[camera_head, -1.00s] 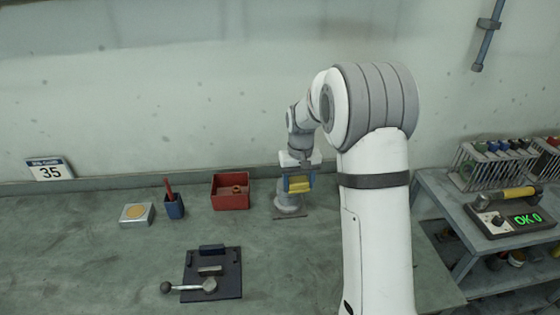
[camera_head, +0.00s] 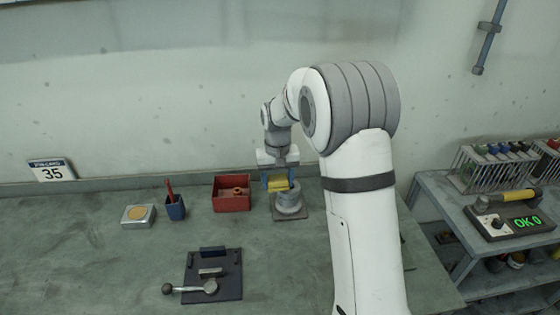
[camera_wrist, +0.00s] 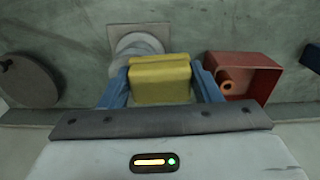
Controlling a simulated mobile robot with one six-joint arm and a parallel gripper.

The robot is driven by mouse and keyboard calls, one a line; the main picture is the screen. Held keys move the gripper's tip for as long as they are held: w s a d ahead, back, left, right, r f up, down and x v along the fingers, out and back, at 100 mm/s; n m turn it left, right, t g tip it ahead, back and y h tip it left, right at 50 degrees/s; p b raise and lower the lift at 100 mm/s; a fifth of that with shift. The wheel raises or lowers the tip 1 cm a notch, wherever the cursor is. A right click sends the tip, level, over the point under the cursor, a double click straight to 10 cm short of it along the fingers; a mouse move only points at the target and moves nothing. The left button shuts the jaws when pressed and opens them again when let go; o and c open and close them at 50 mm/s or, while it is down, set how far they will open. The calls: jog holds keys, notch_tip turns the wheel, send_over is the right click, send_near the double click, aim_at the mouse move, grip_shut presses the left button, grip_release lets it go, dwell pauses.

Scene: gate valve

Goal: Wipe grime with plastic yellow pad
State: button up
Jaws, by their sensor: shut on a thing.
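The yellow pad (camera_wrist: 160,78) is held between the blue fingers of my gripper (camera_wrist: 162,90) in the wrist view. I cannot tell whether the pad touches the valve. No grime can be made out clearly.
A red bin (camera_head: 232,194) with an orange ring stands left of the valve. Further left are a blue cup (camera_head: 174,208) and a tin with a tan top (camera_head: 138,215). A dark plate (camera_head: 225,275) with a lever lies in front. The wall is close behind.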

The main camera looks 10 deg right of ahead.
jog(key=shift+s+d+r+p, duration=0.15)
jog(key=shift+r+p, duration=0.3)
jog(key=shift+r, duration=0.55)
jog(key=shift+r+p, duration=1.3)
jog(key=shift+r, duration=0.75)
jog(key=shift+f, duration=0.15)
